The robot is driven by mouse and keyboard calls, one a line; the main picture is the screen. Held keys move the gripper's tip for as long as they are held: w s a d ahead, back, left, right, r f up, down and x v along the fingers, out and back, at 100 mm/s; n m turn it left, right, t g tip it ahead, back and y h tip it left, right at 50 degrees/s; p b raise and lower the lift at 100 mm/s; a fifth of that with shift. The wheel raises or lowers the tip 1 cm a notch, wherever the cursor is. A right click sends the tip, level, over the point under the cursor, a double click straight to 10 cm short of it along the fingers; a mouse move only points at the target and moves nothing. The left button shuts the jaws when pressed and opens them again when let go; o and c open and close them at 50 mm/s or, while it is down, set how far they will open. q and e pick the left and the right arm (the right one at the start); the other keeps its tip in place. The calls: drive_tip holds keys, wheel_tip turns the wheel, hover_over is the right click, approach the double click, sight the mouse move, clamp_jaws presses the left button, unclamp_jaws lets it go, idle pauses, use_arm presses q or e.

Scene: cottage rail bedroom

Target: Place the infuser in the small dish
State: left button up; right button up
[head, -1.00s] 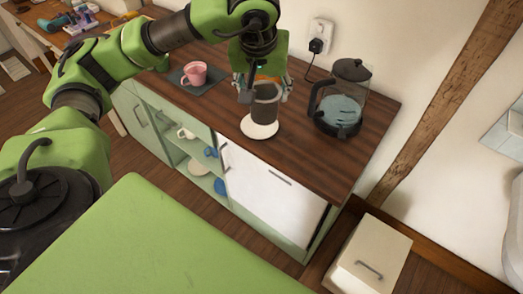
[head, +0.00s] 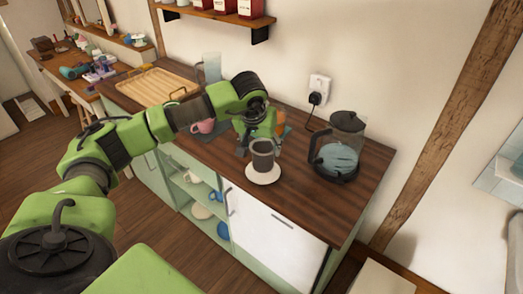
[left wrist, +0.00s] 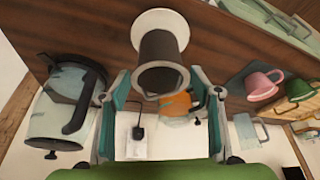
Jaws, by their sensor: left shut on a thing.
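The infuser (head: 263,160) is a dark grey cylinder with a paler rim. It is upright over the small dish (head: 263,178), a round white dish on the brown counter. In the left wrist view the infuser (left wrist: 160,62) lies between the fingers, with the white dish (left wrist: 160,18) beyond its lower end. My left gripper (head: 261,140) is shut on the infuser near its rim. The infuser's lower end is at or just above the dish; I cannot tell whether they touch. My right gripper is not in view.
A glass kettle (head: 338,157) stands right of the dish. A pink cup (head: 205,127) and a wooden tray (head: 157,84) are to the left. An orange item (head: 283,125) shows behind the gripper. The counter (head: 310,195) is bare in front of the kettle.

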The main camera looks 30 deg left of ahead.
sight(261, 152)
use_arm(q)
drive_tip(key=shift+w+a+f, duration=0.25)
drive_tip(key=shift+w+f, duration=0.1)
drive_tip(key=shift+f, duration=0.25)
wheel_tip(261, 152, down, 2)
drive_tip(key=shift+f+p, duration=0.1)
drive_tip(key=shift+p, duration=0.85)
drive_tip(key=shift+w+f, duration=0.1)
drive_tip(key=shift+f, duration=0.5)
drive_tip(key=o, duration=1.1)
